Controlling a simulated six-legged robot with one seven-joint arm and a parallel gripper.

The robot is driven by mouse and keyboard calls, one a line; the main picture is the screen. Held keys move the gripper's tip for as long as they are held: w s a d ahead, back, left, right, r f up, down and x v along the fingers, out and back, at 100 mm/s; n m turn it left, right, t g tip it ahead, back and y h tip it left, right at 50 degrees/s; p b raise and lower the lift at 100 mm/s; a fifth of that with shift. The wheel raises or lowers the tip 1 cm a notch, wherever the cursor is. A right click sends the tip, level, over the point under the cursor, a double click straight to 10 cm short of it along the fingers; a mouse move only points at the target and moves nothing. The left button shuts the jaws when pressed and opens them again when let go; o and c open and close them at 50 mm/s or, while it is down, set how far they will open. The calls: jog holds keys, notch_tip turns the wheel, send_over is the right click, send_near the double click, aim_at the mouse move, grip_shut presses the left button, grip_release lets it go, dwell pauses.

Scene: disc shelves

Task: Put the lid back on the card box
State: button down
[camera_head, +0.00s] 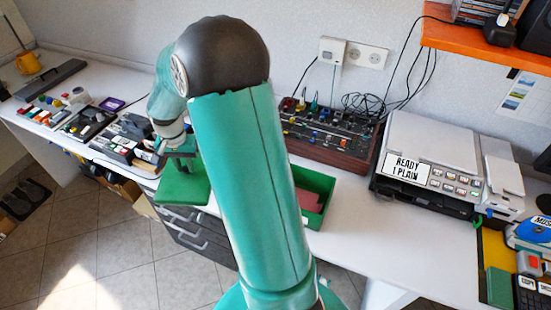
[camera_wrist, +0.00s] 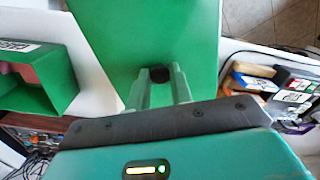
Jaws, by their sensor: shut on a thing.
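My gripper (camera_head: 180,157) is shut on the dark knob (camera_wrist: 175,71) of the flat green lid (camera_head: 184,190). In the head view it holds the lid out at the counter's front edge, left of my arm, above the grey drawers. The lid also fills the upper middle of the wrist view (camera_wrist: 150,30). The open green card box (camera_head: 322,183) stands on the counter to the right, partly hidden behind my arm. Reddish contents (camera_head: 311,201) show inside it. In the wrist view the box (camera_wrist: 62,78) is at the left, apart from the lid.
A brown console with knobs and cables (camera_head: 333,135) stands just behind the box. A grey printer-like machine (camera_head: 437,150) is to the right. Several small devices (camera_head: 90,122) line the counter at left. White counter right of the box is clear.

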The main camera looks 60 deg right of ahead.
jog(key=s+d+r+m, duration=0.1)
jog(key=s+d+m, duration=0.5)
jog(key=s, duration=0.4)
jog(key=s+d+r+m, duration=0.2)
jog(key=s+d+m, duration=0.3)
jog(key=s+m, duration=0.45)
jog(key=s+d+r+m, duration=0.1)
jog(key=s+d+m, duration=0.5)
jog(key=s, duration=0.4)
notch_tip(320, 180, down, 6)
jog(key=shift+a+f+m, duration=0.2)
jog(key=shift+a+m, duration=0.15)
jog(key=shift+m, duration=0.1)
jog(key=shift+f, duration=0.15)
dwell(0.4)
jog(key=c, duration=0.7)
grip_release()
